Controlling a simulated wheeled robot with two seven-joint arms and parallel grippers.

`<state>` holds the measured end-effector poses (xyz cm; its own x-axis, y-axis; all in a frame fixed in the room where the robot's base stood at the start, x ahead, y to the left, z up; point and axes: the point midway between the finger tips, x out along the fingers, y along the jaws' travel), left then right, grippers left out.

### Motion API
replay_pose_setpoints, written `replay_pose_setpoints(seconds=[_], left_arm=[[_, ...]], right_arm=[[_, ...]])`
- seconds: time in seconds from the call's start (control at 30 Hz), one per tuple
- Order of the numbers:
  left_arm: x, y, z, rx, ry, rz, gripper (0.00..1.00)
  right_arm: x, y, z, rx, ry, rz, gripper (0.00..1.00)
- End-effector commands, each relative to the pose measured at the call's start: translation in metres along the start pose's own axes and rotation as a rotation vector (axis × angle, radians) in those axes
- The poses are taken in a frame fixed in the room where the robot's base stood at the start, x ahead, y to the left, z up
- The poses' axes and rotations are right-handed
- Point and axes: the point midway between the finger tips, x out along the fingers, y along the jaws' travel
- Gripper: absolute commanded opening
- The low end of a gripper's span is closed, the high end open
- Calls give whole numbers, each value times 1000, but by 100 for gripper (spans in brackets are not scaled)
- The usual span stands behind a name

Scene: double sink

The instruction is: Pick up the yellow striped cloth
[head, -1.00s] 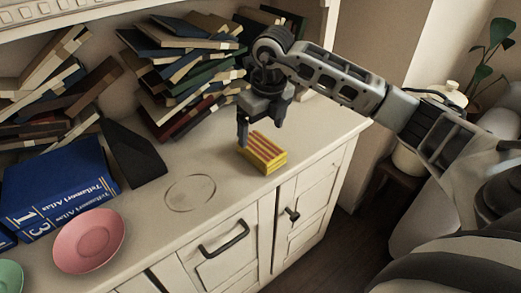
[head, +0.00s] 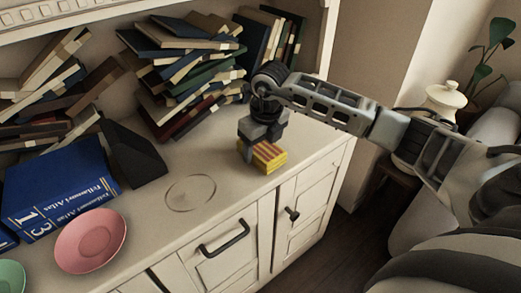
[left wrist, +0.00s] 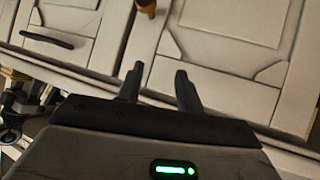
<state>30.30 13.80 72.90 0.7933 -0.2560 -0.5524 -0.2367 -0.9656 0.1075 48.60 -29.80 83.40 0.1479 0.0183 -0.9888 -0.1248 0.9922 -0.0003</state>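The yellow striped cloth (head: 270,159), folded into a small block with red stripes, lies on the cabinet top near its front edge. My right gripper (head: 248,152) is directly over the cloth, pointing down, low at its left and back side. The gripper hides part of the cloth, and I cannot tell whether its fingers touch it or how far apart they are. My left gripper (left wrist: 158,82) shows only in the left wrist view. Its two fingers are apart with nothing between them, facing the cabinet doors (left wrist: 220,50).
Leaning books (head: 185,70) stand behind the cloth. A blue atlas (head: 60,190), a pink plate (head: 90,241) and a green dish (head: 10,276) are at the left. The counter around a faint ring (head: 190,193) is clear. A white lidded pot (head: 445,100) stands at the right.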

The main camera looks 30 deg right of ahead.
Motion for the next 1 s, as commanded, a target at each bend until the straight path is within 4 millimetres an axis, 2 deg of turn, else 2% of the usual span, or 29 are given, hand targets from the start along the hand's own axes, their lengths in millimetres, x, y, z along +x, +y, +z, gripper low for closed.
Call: replay_pose_setpoints(seconds=[0.37,0.53,0.67,0.9,1.0], left_arm=[[1,0,-1,0,3,1,36],[2,0,0,-2,5,2,36],[2,0,0,-5,8,4,36],[2,0,-2,-6,13,5,36],[3,0,0,-8,15,6,36]], right_arm=[[-2,0,1,0,-2,0,39],[-15,0,3,0,-4,-1,39],[-36,2,4,-3,-5,0,39],[-97,32,-24,-6,-7,-1,39],[-110,49,-43,-8,-5,-2,39]])
